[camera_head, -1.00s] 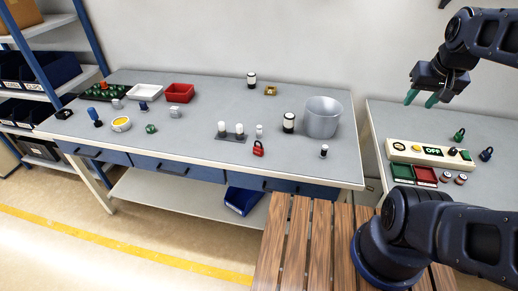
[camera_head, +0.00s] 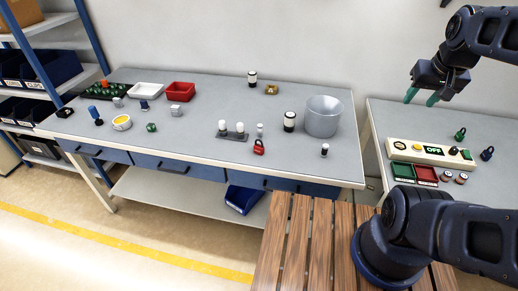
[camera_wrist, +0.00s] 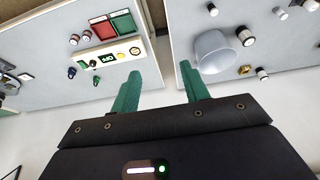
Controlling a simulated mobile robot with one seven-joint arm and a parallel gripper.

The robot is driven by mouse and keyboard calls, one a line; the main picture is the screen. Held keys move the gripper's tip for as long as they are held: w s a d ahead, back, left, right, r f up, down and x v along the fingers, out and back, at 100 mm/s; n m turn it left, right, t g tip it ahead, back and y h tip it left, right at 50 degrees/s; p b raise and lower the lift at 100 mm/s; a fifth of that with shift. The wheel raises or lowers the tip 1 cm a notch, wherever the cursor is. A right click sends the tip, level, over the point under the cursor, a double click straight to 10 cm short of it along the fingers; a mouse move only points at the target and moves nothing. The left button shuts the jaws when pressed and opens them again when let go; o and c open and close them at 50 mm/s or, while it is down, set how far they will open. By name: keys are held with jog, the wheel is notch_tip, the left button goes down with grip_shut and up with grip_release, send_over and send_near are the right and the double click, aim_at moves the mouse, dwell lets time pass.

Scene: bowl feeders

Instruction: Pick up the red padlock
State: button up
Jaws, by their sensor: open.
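My gripper (camera_head: 422,97) is at the upper right, high over the side table and well to the right of the padlock. Its green fingers are apart with nothing between them. In the wrist view my gripper (camera_wrist: 160,90) also shows open and empty. I cannot make out the red padlock in the wrist view.
A grey bucket (camera_head: 322,117) and black-and-white cylinders stand right of the padlock. A red bin (camera_head: 180,91) and white tray (camera_head: 146,91) are at the left. A control box (camera_head: 430,153) lies on the right table. Slatted wood (camera_head: 300,245) is in front.

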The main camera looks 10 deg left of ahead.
jog(key=w+a+f+n+g, duration=0.15)
jog(key=w+a+n, duration=0.25)
jog(key=w+a, duration=0.45)
jog(key=n+g, duration=0.3)
jog(key=n, duration=0.7)
send_over(260, 146)
notch_tip(260, 146, down, 23)
jog(key=shift+w+a+r, duration=0.1)
jog(key=shift+a, duration=0.05)
notch_tip(260, 146, down, 6)
jog(key=shift+r, duration=0.2)
jog(key=shift+s+f, duration=0.15)
jog(key=shift+f, duration=1.15)
jog(key=shift+s+f, duration=0.1)
jog(key=shift+f, duration=1.2)
